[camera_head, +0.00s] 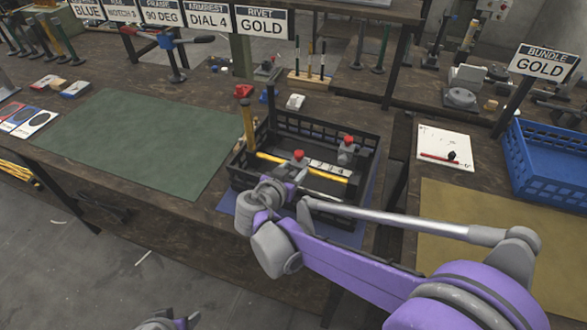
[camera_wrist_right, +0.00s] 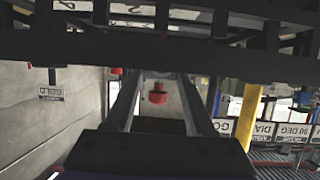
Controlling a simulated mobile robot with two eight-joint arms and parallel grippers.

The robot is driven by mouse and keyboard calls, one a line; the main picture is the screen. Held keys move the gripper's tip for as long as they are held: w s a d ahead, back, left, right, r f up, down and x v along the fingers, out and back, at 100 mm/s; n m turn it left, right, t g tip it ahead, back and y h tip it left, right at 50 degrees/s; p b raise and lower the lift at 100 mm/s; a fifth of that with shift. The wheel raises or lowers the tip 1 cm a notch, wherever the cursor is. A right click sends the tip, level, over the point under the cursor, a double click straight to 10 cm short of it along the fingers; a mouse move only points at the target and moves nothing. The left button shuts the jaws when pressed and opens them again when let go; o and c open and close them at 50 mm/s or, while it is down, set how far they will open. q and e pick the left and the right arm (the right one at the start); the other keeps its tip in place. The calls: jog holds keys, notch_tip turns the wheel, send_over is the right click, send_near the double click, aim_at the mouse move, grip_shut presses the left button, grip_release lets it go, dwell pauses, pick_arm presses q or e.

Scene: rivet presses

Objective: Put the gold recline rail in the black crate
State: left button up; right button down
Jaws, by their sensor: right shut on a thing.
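The black crate (camera_head: 373,165) stands on the bench with lattice walls; its dark bars also cross the top of the right wrist view (camera_wrist_right: 200,45). A yellow-gold bar (camera_head: 270,157), apparently the gold recline rail, lies slanted inside it, partly covered by fittings. A second yellow post (camera_head: 247,125) stands upright at the crate's left side. My right gripper (camera_head: 290,188) is at the crate's near left wall, its fingertips hidden by my wrist. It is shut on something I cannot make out. My left gripper (camera_head: 168,323) barely shows at the bottom edge.
Red-knobbed fittings (camera_head: 347,149) and a numbered plate (camera_head: 326,168) show within the crate. A green mat (camera_head: 130,140) lies clear to the left. A blue crate (camera_head: 545,165), a white sheet (camera_head: 443,147) and a tan mat (camera_head: 490,225) are on the right bench.

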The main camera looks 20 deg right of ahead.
jog(key=shift+f, duration=0.25)
jog(key=shift+c, duration=1.2)
grip_release()
